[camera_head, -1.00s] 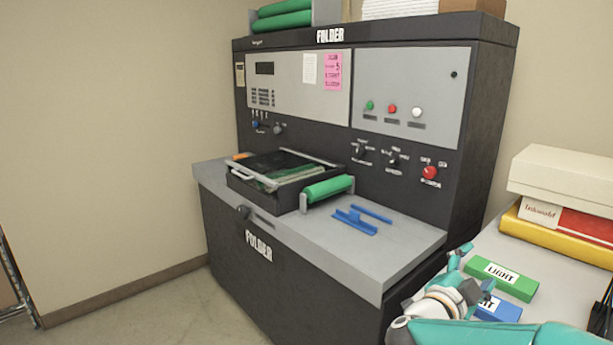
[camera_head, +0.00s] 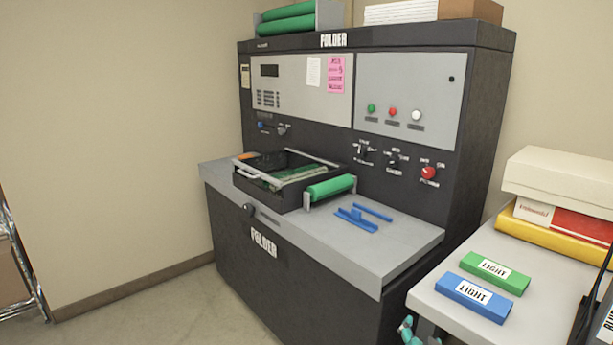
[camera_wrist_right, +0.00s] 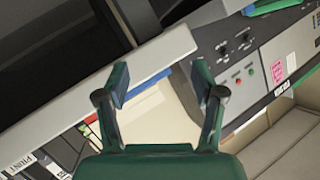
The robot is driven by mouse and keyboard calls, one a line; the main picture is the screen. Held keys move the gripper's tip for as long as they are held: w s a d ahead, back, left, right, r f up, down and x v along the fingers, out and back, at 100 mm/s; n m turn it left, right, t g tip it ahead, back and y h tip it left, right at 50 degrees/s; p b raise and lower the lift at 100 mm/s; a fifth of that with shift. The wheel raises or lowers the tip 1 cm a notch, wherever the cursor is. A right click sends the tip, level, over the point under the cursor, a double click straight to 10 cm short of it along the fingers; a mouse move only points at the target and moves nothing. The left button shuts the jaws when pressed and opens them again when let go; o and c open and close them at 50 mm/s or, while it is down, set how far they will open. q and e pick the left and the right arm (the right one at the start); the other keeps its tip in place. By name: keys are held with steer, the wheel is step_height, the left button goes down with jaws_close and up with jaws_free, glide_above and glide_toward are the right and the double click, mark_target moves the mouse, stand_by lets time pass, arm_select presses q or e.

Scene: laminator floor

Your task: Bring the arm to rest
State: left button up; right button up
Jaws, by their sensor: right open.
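My right gripper (camera_head: 408,330) shows as a small teal piece at the bottom edge of the head view, low beside the side table's front left corner. Most of it and its arm are out of that view. In the right wrist view its two green fingers (camera_wrist_right: 160,82) stand apart with nothing between them. A pale table edge and blue and green pieces appear beyond the fingers. My left gripper is in neither view.
The dark folder machine (camera_head: 300,270) has a black tray (camera_head: 285,195), green roller (camera_head: 330,187) and blue parts (camera_head: 357,219) on its bed. The side table (camera_head: 440,300) holds green (camera_head: 495,272) and blue (camera_head: 473,297) "LIGHT" boxes and stacked boxes (camera_head: 560,180).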

steer(key=s+a+f+n+g+y+p, duration=0.1)
steer(key=s+a+f+n+g+y, duration=0.25)
steer(key=s+f, duration=0.4)
steer(key=s+a+f+n+g+y+p, duration=0.1)
steer(key=s+a+f+n+g+y, duration=0.25)
steer(key=f, duration=0.75)
steer(key=s+a+f+g+y, duration=0.1)
steer(key=s+a+f+g, duration=0.1)
steer(key=s, duration=0.8)
steer(key=s+a+f+g+y+p, duration=0.1)
steer(key=s+a+f+g, duration=0.2)
steer(key=s, duration=0.7)
steer(key=shift+a+f+n+y, duration=0.3)
steer(key=shift+a+f+n, duration=0.1)
